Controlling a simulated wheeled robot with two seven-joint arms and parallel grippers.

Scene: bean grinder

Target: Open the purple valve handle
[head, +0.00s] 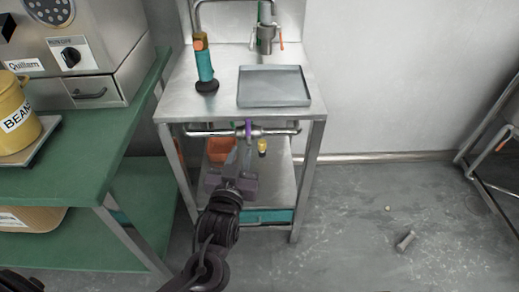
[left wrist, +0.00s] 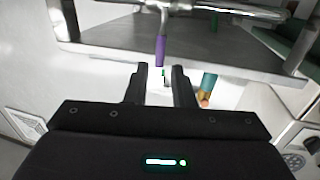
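The purple valve handle (head: 248,128) is on the metal pipe (head: 215,133) under the front edge of the steel table. It also shows in the left wrist view (left wrist: 160,51), just beyond the fingertips and roughly in line with the gap between them. My left gripper (head: 239,151) is below and in front of the handle in the head view. In the left wrist view its two fingers (left wrist: 160,75) are apart with nothing held between them. Whether a finger touches the handle cannot be told.
The steel table (head: 222,112) holds a grey tray (head: 273,86) and a teal-and-orange tool (head: 204,66). An orange container (head: 220,150) and a small yellow item (head: 262,146) are on its lower shelf. A green bench (head: 75,150) stands left. Floor at right is mostly clear.

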